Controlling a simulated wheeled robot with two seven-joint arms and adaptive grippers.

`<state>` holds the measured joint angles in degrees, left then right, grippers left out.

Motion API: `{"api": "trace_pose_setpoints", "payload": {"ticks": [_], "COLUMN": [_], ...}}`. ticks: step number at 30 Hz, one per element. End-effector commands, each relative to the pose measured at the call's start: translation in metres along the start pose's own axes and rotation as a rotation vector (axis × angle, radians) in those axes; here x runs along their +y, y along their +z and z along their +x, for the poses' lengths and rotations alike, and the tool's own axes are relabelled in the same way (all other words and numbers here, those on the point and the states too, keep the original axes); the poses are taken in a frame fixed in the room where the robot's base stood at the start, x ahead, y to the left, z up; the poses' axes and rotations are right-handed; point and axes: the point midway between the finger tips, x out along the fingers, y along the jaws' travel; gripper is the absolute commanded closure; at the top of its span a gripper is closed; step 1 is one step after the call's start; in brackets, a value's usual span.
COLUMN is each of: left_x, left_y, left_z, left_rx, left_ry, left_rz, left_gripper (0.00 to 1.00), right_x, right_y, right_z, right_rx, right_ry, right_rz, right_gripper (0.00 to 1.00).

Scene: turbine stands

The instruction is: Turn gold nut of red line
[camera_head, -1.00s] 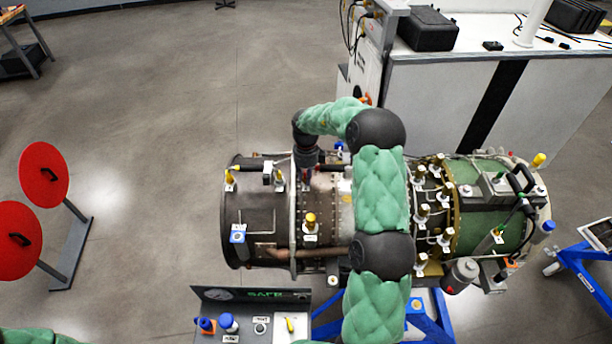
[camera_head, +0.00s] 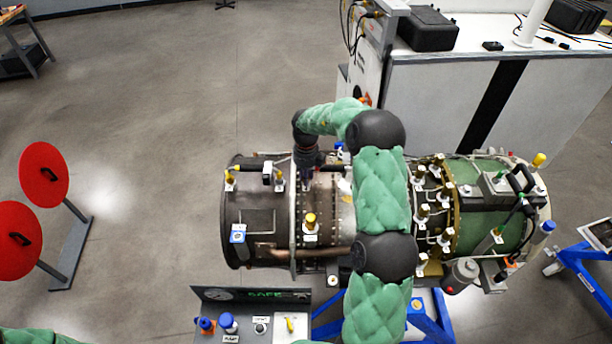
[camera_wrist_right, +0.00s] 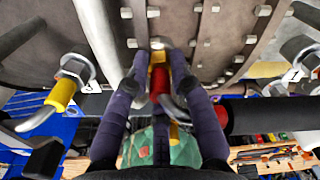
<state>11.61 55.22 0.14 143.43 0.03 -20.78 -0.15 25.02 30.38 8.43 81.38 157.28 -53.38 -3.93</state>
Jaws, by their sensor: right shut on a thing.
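The gold nut (camera_wrist_right: 158,57) shows in the right wrist view, at the top of a line with a red section (camera_wrist_right: 160,80) below it. My right gripper (camera_wrist_right: 159,66) has its dark fingers on both sides of the nut and is shut on it. In the head view my right gripper (camera_head: 306,178) reaches down to the far upper side of the dark turbine casing (camera_head: 260,222); the nut is hidden there. Only a piece of my left arm shows at the lower left, and its gripper is out of view.
A yellow-capped fitting (camera_wrist_right: 62,94) stands left of my fingers, and a thick black tube (camera_wrist_right: 270,116) lies close on the right. More yellow-capped fittings (camera_head: 310,222) line the turbine. A grey bench (camera_head: 250,293) with a green SAFE sign stands in front.

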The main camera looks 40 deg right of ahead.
Motion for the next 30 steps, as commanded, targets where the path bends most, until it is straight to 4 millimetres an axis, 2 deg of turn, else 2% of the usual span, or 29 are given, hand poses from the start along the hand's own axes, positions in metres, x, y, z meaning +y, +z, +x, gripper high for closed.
{"api": "trace_pose_setpoints", "payload": {"ticks": [3,4,5,17,23,30], "left_x": [0.000,0.000,0.000,0.000,0.000,0.000], "left_y": [0.000,0.000,0.000,0.000,0.000,0.000], "left_z": [0.000,0.000,0.000,0.000,0.000,0.000], "left_rx": [0.000,0.000,0.000,0.000,0.000,0.000], "left_ry": [0.000,0.000,0.000,0.000,0.000,0.000], "left_rz": [0.000,0.000,0.000,0.000,0.000,0.000], "left_gripper": [0.53,0.53,0.53,0.53,0.53,0.53], "right_x": [-0.001,-0.001,-0.001,0.000,-0.001,0.000], "right_y": [0.001,0.001,0.001,0.001,0.001,0.001], "right_z": [-0.002,-0.002,-0.002,-0.004,-0.031,-0.079], "right_rx": [-0.004,-0.004,-0.004,-0.003,-0.005,-0.006], "right_ry": [-0.001,-0.001,-0.001,-0.001,-0.002,-0.001], "right_rz": [0.001,0.001,0.001,-0.001,-0.001,0.000], "right_gripper": [1.00,0.72,0.65,0.65,0.65,0.65]}}
